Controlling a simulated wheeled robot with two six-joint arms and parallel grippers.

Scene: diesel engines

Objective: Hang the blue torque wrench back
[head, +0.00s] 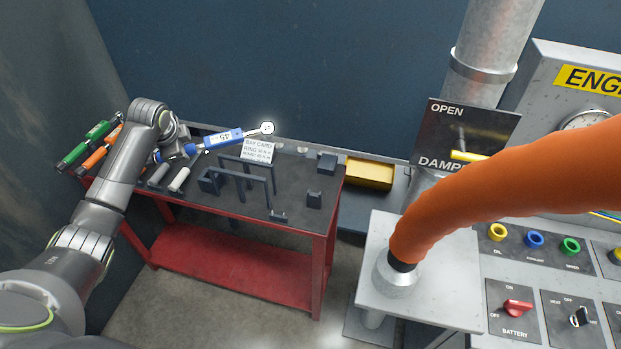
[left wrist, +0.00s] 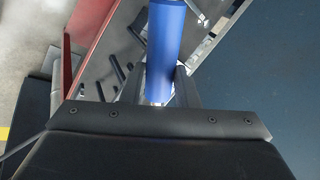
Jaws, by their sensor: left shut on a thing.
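The blue torque wrench (head: 222,138) is held above the back of the red bench in the head view. Its round ratchet head points right, its handle end left. My left gripper (head: 178,155) is shut on its blue handle, partly hidden by my own wrist. In the left wrist view the blue handle (left wrist: 166,45) runs up between the fingers of my left gripper (left wrist: 163,85). Dark upright brackets (head: 240,180) stand on the bench top below the wrench; no contact between them shows. My right gripper is not in view.
A green tool (head: 88,144) and an orange tool (head: 98,154) lie at the bench's left end. A white card (head: 257,150) stands behind the brackets. A yellow box (head: 370,172) sits right of the bench. A thick orange hose (head: 490,190) crosses the right side before the control panel.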

